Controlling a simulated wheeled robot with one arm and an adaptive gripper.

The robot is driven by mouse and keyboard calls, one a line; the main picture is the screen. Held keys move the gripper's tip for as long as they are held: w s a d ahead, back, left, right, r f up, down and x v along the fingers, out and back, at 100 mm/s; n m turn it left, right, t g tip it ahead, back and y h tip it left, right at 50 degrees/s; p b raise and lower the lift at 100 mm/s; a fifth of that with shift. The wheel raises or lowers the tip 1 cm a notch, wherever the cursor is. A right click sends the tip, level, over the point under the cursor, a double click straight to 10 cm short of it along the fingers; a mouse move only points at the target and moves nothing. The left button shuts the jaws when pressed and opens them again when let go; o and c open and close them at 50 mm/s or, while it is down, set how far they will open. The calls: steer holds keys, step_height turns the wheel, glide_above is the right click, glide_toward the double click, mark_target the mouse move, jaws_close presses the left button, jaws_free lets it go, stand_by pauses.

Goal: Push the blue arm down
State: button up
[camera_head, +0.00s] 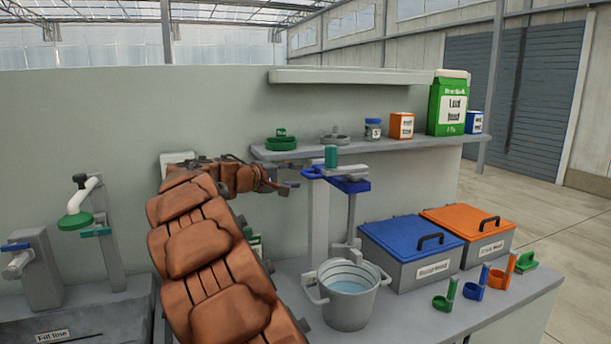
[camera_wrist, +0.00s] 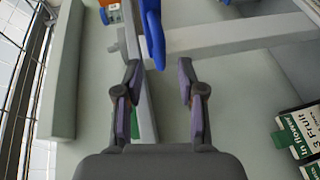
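The blue arm (camera_head: 312,174) is at the top of a pale grey post (camera_head: 318,220) behind a bucket. It also shows in the wrist view (camera_wrist: 153,35), at the top centre, just beyond my fingertips. My gripper (camera_head: 286,185) is beside the top of the post, on its left, close to the blue arm. In the wrist view my gripper (camera_wrist: 158,78) has its two fingers spread with nothing between them. The end of the blue arm points toward the gap between the fingers. I cannot tell whether a finger touches it.
A bucket of water (camera_head: 349,303) stands below the post. A blue-lidded box (camera_head: 393,232) and an orange-lidded box (camera_head: 450,219) are to the right. A shelf (camera_head: 385,146) with several containers is behind. A tap (camera_head: 79,205) is at the left.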

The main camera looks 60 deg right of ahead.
mark_target(304, 175)
steer(key=shift+p+x, duration=0.45)
steer(key=shift+x, duration=2.2)
jaws_close()
